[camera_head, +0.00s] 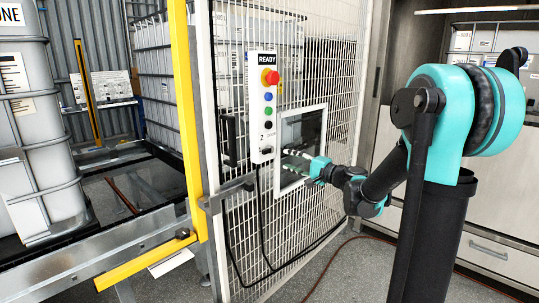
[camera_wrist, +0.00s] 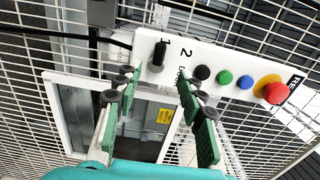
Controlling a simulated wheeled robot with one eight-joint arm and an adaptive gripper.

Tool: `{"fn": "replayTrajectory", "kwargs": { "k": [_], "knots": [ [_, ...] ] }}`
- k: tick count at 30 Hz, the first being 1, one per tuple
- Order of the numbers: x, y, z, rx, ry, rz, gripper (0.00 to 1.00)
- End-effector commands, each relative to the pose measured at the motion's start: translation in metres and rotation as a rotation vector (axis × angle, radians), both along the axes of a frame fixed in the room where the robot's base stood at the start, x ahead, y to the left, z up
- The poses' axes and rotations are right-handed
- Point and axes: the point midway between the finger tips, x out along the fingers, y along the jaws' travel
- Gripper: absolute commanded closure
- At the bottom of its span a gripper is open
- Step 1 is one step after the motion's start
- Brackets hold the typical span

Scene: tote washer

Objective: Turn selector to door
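A white control box (camera_head: 262,110) hangs on the mesh fence, and its black selector knob (camera_head: 267,150) is near the bottom. In the wrist view the selector (camera_wrist: 157,56) is a dark upright bar beside the marks "1" and "2". Its bar leans near the "1". A word starting with "D" is partly hidden by the right finger. My gripper (camera_head: 287,160) is beside the box's lower end. In the wrist view my gripper (camera_wrist: 156,88) is open, with green-padded fingers apart and the selector between and beyond their tips. I see no contact with it.
Black, green and blue buttons and a red emergency stop (camera_wrist: 275,92) line the box right of the selector in the wrist view. A white-framed window (camera_head: 303,140) is behind my gripper. A yellow post (camera_head: 187,120) and a rail latch stand left of the box. Cables hang below.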

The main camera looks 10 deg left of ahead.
Motion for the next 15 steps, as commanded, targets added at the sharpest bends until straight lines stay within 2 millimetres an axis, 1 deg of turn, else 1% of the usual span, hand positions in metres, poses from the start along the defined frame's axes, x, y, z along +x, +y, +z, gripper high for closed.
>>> {"fn": "replayTrajectory", "kwargs": {
  "k": [1,3,9,15],
  "knots": [
    [0.007,0.010,0.000,0.000,0.000,0.003,0.60],
    [0.015,0.021,0.000,0.000,0.000,0.004,0.60],
    [0.039,0.051,0.000,-0.001,0.001,0.003,0.60],
    [0.057,0.073,0.000,-0.001,0.001,0.001,0.60]
  ]
}}
